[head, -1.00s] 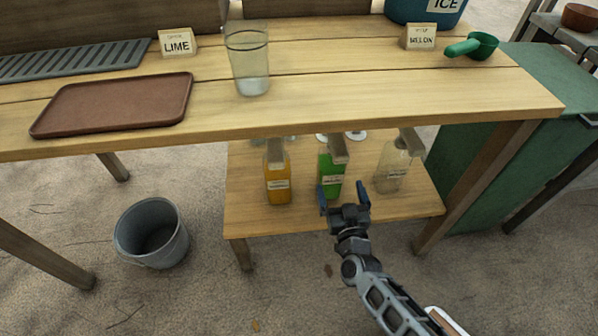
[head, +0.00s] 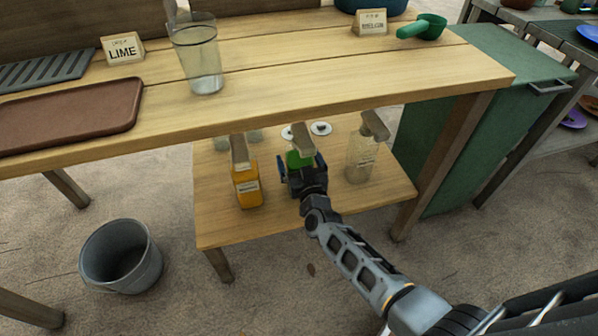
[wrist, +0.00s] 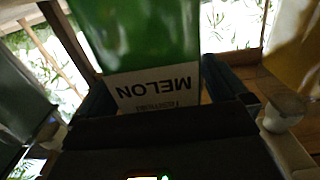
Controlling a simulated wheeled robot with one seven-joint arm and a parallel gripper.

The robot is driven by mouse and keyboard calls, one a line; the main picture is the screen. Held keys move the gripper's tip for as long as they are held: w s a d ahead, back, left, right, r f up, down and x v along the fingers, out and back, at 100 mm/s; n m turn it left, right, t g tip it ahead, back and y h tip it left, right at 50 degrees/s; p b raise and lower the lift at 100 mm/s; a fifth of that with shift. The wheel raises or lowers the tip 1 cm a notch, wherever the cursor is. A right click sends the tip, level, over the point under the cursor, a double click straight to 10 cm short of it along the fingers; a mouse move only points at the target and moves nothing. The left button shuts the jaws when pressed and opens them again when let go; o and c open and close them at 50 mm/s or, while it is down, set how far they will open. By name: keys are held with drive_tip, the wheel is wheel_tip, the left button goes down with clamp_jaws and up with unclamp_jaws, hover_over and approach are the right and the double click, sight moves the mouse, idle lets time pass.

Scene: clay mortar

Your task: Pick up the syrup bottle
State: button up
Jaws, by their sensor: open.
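The green syrup bottle (head: 298,159) stands on the lower shelf (head: 222,218) between an orange bottle (head: 247,186) and a clear bottle (head: 361,163). In the wrist view the green bottle (wrist: 142,38) fills the upper middle, its white label reading MELON upside down. My gripper (head: 300,172) is open in front of it, with one finger on each side of the bottle. I cannot tell whether the fingers touch it. The gripper hides the bottle's lower part in the head view.
The tabletop edge (head: 300,108) overhangs the shelf. On top are a glass (head: 198,62), brown tray (head: 70,115), LIME sign (head: 122,50), another sign (head: 370,22) and green scoop (head: 425,27). A grey bucket (head: 120,260) stands on the ground. A green cabinet (head: 450,120) is right.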

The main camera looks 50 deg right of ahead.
drive_tip(key=shift+c, duration=0.3)
drive_tip(key=c, duration=1.3)
drive_tip(key=shift+r, duration=0.1)
drive_tip(key=shift+c, duration=0.9)
drive_tip(key=shift+r, duration=0.15)
